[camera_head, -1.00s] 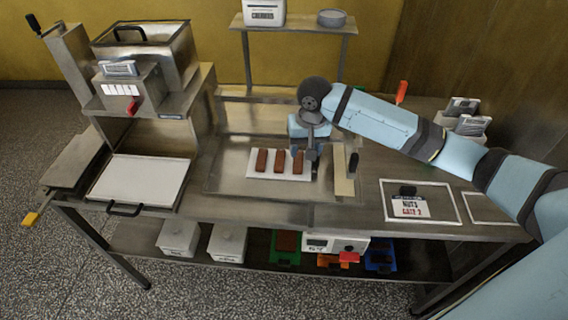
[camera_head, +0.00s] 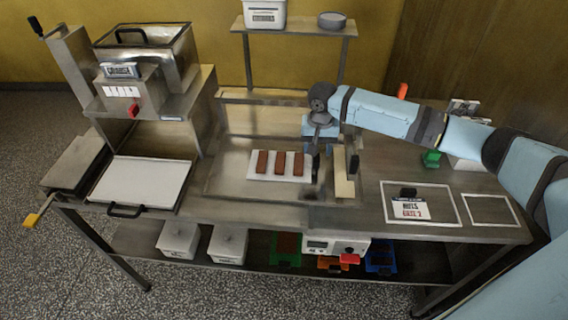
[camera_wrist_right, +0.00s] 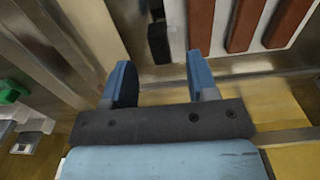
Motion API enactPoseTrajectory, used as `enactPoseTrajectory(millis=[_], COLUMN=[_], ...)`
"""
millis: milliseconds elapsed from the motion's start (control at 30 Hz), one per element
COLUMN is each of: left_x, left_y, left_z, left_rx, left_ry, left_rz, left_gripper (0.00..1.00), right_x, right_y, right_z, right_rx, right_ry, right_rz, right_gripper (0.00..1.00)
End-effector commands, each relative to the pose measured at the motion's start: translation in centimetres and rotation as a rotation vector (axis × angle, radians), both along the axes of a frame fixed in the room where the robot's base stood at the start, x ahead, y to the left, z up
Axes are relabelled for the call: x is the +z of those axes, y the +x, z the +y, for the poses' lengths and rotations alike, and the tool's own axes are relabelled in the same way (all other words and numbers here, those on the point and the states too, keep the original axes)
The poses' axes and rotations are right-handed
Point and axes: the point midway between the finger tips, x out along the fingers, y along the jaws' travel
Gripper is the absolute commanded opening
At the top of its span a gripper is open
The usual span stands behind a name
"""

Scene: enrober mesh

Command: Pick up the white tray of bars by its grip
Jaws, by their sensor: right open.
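The white tray (camera_head: 270,166) lies on the metal worktop with three brown bars (camera_head: 280,163) on it. Its black grip (camera_head: 316,168) stands at its right side; in the right wrist view the grip (camera_wrist_right: 158,43) is beside the tray's white edge (camera_wrist_right: 178,30). My right gripper (camera_head: 319,147) is just behind the grip in the head view. In the wrist view its two blue fingers (camera_wrist_right: 161,84) are apart and empty, with the grip ahead of the gap between them. My left gripper is not in view.
A cream block (camera_head: 342,175) with a black handle (camera_head: 354,163) stands close right of the tray. A machine with a hopper (camera_head: 150,55) and a large white-topped tray (camera_head: 140,183) are at left.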

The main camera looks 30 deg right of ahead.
Motion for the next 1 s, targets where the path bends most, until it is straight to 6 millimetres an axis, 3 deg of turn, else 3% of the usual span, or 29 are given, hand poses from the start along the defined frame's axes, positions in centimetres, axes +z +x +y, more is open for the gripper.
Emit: enactPoseTrajectory(millis=[233,567,800,1000], left_x=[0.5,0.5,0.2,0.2], left_y=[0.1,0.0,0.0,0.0], left_z=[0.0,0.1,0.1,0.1], left_rx=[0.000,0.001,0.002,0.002], left_ry=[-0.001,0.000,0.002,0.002], left_rz=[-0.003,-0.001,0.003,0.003], left_gripper=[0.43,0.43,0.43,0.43], right_x=[-3.6,-4.4,-4.4,-4.3], right_y=[0.3,0.3,0.3,0.3], right_z=[-0.3,-0.3,-0.3,-0.3], right_rx=[0.000,0.001,0.001,0.001], right_ry=[-0.001,-0.001,-0.001,0.000], right_rz=[0.002,-0.001,-0.001,-0.001], right_gripper=[0.53,0.53,0.00,0.00])
